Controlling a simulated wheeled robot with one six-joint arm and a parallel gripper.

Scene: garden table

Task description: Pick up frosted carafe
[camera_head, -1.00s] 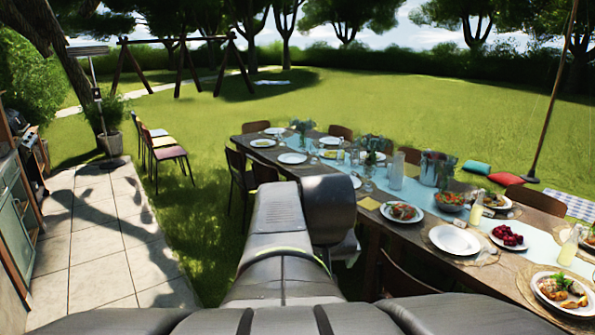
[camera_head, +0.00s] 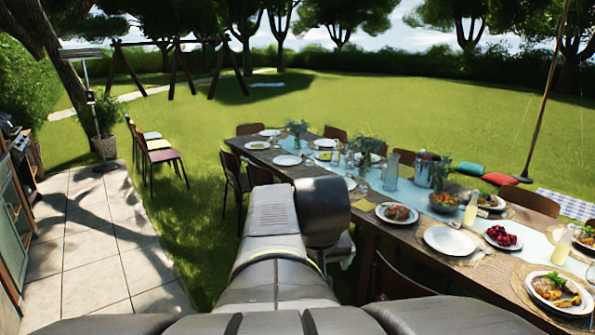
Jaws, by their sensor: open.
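A pale grey, translucent carafe (camera_head: 391,171), which looks like the frosted carafe, stands upright on the blue runner of the long wooden table (camera_head: 383,236). It is just left of a metal bucket (camera_head: 425,170). My arm rises in the lower middle of the view, left of the near part of the table. My gripper is not visible, so its place relative to the carafe cannot be told.
Plates of food, a salad bowl (camera_head: 443,202) and yellowish bottles (camera_head: 472,208) crowd the table's near right. Greenery in a vase (camera_head: 365,152) stands left of the carafe. Chairs (camera_head: 258,174) line the table. Paving (camera_head: 90,235) and grass at left are largely open.

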